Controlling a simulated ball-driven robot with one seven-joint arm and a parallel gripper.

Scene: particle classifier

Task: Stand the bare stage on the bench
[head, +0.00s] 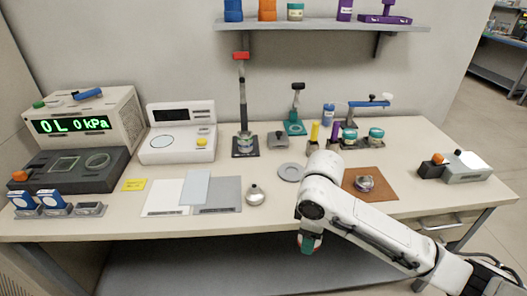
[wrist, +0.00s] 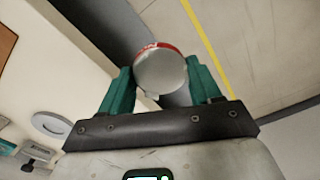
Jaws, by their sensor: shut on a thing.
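My gripper (head: 308,243) is in front of the bench's near edge and points down, below the level of the bench top. In the wrist view its two teal fingers are shut on a round grey piece (wrist: 160,73) with a red band on its far rim. It looks like the stage, and nothing shows on its flat face. In the head view it is mostly hidden by the fingers. The bench (head: 262,222) is a long pale top. It also shows at the left in the wrist view (wrist: 75,70), apart from the held piece.
A grey round plate (head: 290,172), a small silver flask-like piece (head: 255,196) and a brown mat (head: 382,190) lie near the front. White and grey sheets (head: 218,201) lie left. Instruments and a stand (head: 244,148) fill the back. Bare top shows between the flask-like piece and my arm.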

